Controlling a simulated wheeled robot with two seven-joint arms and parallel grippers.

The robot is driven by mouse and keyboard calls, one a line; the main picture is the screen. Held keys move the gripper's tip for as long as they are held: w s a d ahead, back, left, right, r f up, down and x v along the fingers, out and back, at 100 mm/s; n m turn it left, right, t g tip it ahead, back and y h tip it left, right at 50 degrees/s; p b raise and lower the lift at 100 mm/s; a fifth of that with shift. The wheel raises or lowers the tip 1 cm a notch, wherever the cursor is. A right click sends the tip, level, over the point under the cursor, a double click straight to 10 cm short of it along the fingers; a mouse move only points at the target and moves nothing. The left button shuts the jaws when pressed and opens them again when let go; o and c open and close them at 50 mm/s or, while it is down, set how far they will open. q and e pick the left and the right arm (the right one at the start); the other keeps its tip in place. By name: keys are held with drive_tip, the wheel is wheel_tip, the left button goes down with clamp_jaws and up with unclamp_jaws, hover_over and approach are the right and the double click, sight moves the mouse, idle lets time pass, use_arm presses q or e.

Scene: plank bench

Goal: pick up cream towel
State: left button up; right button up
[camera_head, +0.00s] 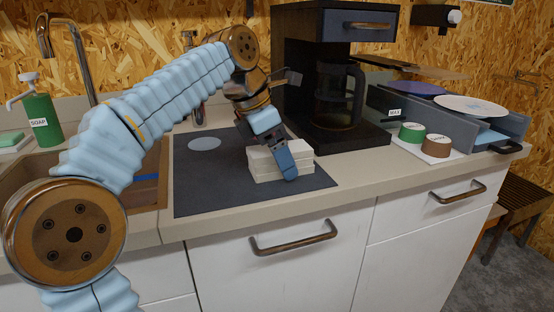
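The cream towel (263,165) is a folded, layered stack lying on the dark mat (215,190) on the counter. My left gripper (272,160) reaches down onto it from above. One blue finger lies across the towel's front right side, with its tip near the lower front edge. The other finger is mostly hidden behind the towel and the gripper body, so I cannot tell whether the fingers are closed on it. The towel appears to rest on the mat. My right gripper is not in view.
A black coffee maker (325,28) with a glass carafe stands right behind the towel. The sink (149,190), faucet (75,50) and green soap bottle (40,125) are at left. Right are green and brown lids (436,146) and a grey rack (500,123). The mat's front is clear.

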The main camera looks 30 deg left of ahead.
use_arm(q)
drive_tip(key=c, duration=1.1)
drive_tip(key=shift+r, duration=0.15)
